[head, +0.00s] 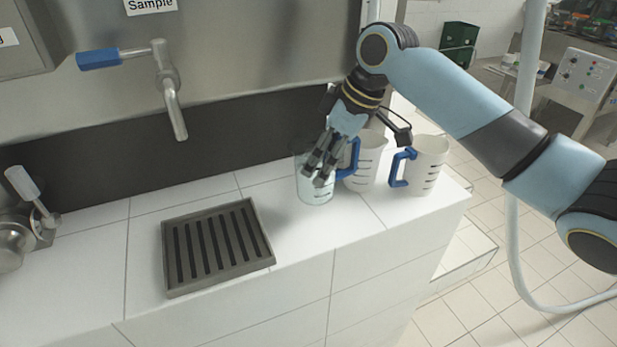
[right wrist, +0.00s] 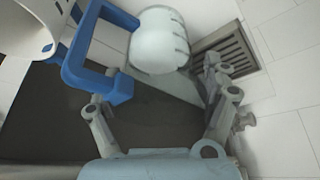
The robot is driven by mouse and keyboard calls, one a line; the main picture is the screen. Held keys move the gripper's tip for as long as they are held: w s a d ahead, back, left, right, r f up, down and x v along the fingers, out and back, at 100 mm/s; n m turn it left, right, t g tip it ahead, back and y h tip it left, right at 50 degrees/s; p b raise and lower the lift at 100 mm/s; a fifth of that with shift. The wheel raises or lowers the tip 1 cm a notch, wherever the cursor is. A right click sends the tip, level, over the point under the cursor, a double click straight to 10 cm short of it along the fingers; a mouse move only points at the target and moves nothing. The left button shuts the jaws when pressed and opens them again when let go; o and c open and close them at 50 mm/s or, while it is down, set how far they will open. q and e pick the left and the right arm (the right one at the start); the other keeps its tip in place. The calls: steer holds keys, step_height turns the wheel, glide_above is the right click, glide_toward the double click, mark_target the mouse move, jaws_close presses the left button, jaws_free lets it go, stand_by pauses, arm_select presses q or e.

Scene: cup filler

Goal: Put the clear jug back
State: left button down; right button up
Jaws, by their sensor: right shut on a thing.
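The clear jug (head: 316,190) is upright at the back right of the white tiled counter, left of two white jugs. I cannot tell for sure whether its base touches the counter. My right gripper (head: 319,168) is shut on the jug, with its fingers covering the upper part. In the right wrist view the jug (right wrist: 160,42) shows as a pale body between the fingertips (right wrist: 161,72). My left gripper is not in view.
A white jug (head: 368,160) with a blue handle stands close right of the clear jug; another white jug (head: 429,165) stands further right near the counter's edge. A grey drip grate (head: 216,247) lies left, below a blue-handled tap (head: 165,75). Bare counter lies between grate and jugs.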

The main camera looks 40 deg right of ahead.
steer(key=shift+w+a+f, duration=0.45)
steer(key=shift+w, duration=0.15)
steer(key=shift+w+a+f, duration=0.4)
steer(key=shift+w+f, duration=0.05)
steer(key=shift+w, duration=0.15)
step_height(320, 180, down, 4)
steer(key=shift+r+p, duration=0.25)
steer(key=shift+p, duration=0.15)
steer(key=shift+f, duration=0.25)
steer(key=o, duration=1.4)
steer(key=shift+f, duration=0.1)
steer(key=shift+o, duration=0.2)
steer(key=b+v, duration=0.1)
steer(key=v, duration=1.1)
